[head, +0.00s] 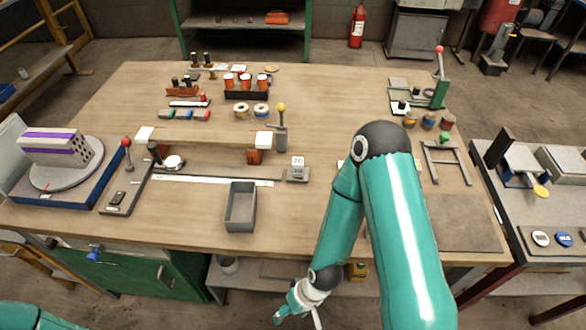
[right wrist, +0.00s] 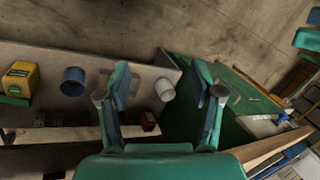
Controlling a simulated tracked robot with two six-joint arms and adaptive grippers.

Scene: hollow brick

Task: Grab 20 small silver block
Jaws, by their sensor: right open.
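A small pale block (head: 298,161) with a marking that looks like "20" is on the workbench, right of the long white strip. A second small marked block (head: 298,172) sits just in front of it, and both seem to rest on a dark grey base. The markings are too small to read surely. My right gripper (head: 299,316) hangs low in front of the bench's front edge, below and apart from the blocks. In the right wrist view it is open and empty (right wrist: 162,92). The blocks are not clearly seen there. My left gripper is out of view.
A grey open bin (head: 240,222) stands left of the blocks near the front edge. A lever with a yellow knob (head: 281,108) rises behind them. Below the bench, a shelf holds a white cup (right wrist: 165,90), a blue cup (right wrist: 74,80) and a yellow box (right wrist: 20,80).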

